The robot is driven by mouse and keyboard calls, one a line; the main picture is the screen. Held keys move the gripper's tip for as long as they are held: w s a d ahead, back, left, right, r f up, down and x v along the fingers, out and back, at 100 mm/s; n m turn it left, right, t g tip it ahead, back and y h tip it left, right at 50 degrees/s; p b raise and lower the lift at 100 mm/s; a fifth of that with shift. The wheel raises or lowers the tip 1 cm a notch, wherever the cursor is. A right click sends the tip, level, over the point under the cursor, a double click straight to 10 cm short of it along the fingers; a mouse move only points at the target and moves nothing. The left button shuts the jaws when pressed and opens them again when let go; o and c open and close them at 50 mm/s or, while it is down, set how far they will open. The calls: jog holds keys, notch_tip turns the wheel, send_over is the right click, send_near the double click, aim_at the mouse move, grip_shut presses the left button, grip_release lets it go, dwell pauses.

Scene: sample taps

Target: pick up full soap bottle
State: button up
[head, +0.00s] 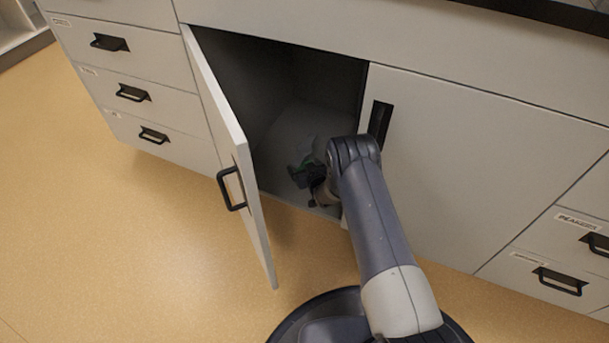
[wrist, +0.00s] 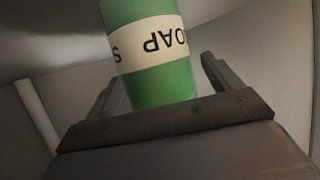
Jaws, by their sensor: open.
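A green soap bottle (wrist: 162,82) with a cream label reading "SOAP" upside down fills the upper middle of the wrist view. Its top end in that picture is cut off. My gripper (wrist: 160,85) is open, with one finger on each side of the bottle; I cannot tell whether either finger touches it. My arm hides most of the bottle there.
The cabinet door (head: 232,160) stands open to the left of my arm. The closed right door (head: 480,160) is close on the other side. Drawers (head: 130,75) lie to the left. The cabinet floor (head: 295,128) behind my gripper looks mostly clear. Open floor (head: 100,250) lies in front.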

jog(key=shift+c, duration=0.4)
jog(key=shift+r, duration=0.15)
jog(key=c, duration=1.4)
